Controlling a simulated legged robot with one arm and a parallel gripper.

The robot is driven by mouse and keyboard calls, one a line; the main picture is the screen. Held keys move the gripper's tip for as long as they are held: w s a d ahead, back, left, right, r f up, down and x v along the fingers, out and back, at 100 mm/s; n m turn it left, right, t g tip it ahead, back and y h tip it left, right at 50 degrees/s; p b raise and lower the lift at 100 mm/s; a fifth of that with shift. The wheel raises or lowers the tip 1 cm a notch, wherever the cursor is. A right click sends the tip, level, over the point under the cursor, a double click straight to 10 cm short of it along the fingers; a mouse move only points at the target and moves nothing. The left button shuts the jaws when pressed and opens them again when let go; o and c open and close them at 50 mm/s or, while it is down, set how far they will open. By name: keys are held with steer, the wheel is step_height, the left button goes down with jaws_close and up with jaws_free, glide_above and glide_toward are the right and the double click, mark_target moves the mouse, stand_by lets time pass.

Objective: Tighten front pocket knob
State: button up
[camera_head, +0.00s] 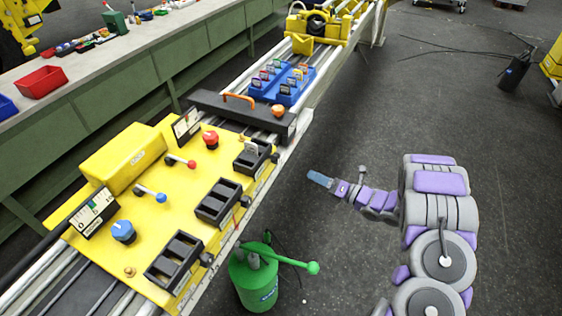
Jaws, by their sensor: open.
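A yellow boom carriage (185,215) on metal rails fills the left side. Along its right edge sit several black pockets: the nearest one (174,260), a middle one (219,202) and a farther one (255,156) with a grey piece in it. Each has a small dark knob on its right end: the nearest knob (207,259), the middle knob (246,201) and the far knob (274,157). How tight they are cannot be seen. My gripper (320,179) is open and empty over the floor, right of the carriage, apart from every knob, pointing left toward it.
A green canister (254,280) with a lever (290,262) stands beside the carriage's near right side. Red (211,139) and blue (123,231) knobs and two levers rise from the carriage top. A blue tray (281,83) sits farther along the rails. Floor to the right is mostly clear.

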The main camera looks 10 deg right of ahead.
mark_target(278, 160)
steer(key=b+x, duration=0.2)
steer(key=x, duration=1.3)
steer(key=shift+w+f, duration=0.1)
steer(key=shift+w, duration=0.05)
steer(key=c, duration=1.1)
